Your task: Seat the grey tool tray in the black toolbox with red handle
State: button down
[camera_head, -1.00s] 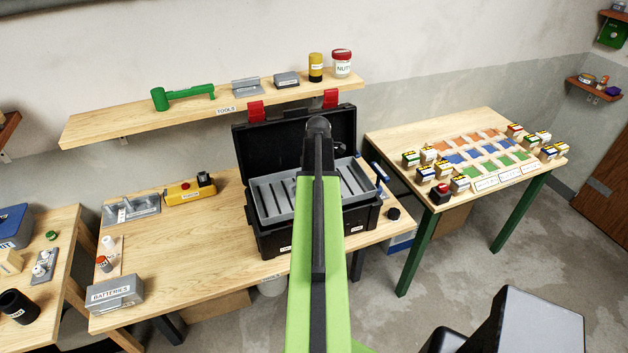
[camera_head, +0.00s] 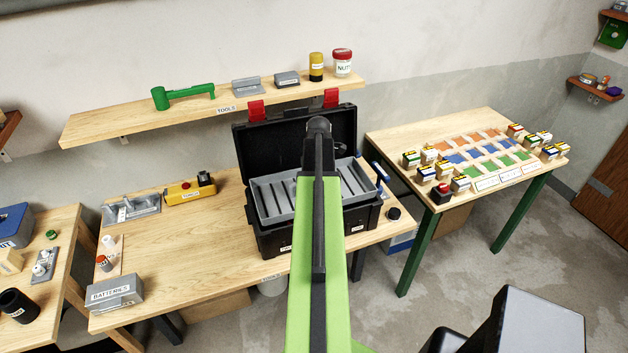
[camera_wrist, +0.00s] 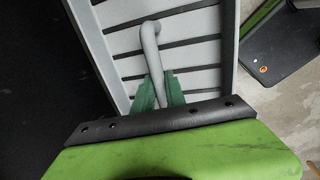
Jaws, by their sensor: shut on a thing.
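The black toolbox (camera_head: 262,238) stands open on the wooden workbench, its lid raised at the back with red latches (camera_head: 256,111). The grey tool tray (camera_head: 272,203) lies at the toolbox's opening, level or nearly so; I cannot tell whether it rests on the rim or sits inside. In the wrist view the slotted grey tray (camera_wrist: 190,60) fills the middle, with a grey bar handle (camera_wrist: 152,55) across it. My gripper's green fingers (camera_wrist: 160,92) are closed on this handle. In the head view my arm hides the gripper and the tray's middle.
A yellow tool (camera_head: 190,190) and a grey holder (camera_head: 132,210) lie on the workbench (camera_head: 195,245) left of the toolbox. A batteries box (camera_head: 114,291) is at the front left. A shelf (camera_head: 215,108) hangs behind.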

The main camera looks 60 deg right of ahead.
jog(key=shift+f+b, duration=2.6)
jog(key=shift+f, duration=0.1)
dwell(3.0)
jog(key=c, duration=1.3)
grip_release()
jog(key=shift+r, duration=0.15)
notch_tip(320, 180, up, 17)
jog(key=s+a+p, duration=0.2)
jog(key=p, duration=1.5)
jog(key=shift+s, duration=0.3)
